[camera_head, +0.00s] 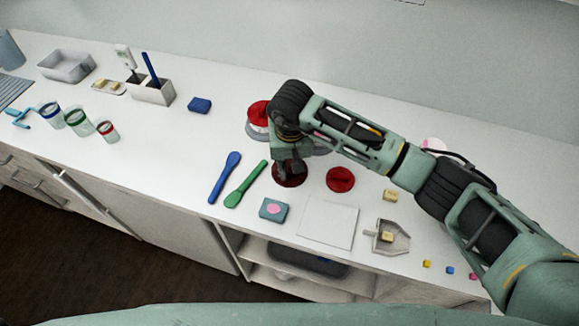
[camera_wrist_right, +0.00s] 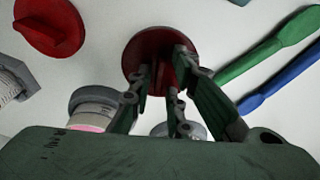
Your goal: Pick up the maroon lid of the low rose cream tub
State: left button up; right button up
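The maroon lid (camera_wrist_right: 137,52) is a dark red disc with a raised ridge. It lies under my right gripper (camera_wrist_right: 163,68), whose fingertips are on either side of the ridge; whether they press on it I cannot tell. In the head view the maroon lid (camera_head: 289,178) is partly hidden below the right gripper (camera_head: 291,168). A tub with a grey rim and pink contents (camera_wrist_right: 92,108) is beside it in the wrist view, partly covered by the gripper. My left gripper is not in view.
A brighter red lid (camera_head: 340,179) lies to the right, and a red-topped jar (camera_head: 257,119) stands behind. Blue (camera_head: 225,178) and green (camera_head: 246,184) spatulas lie to the left.

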jog(key=shift+c, duration=0.4)
grip_shut()
jog(key=shift+r, duration=0.15)
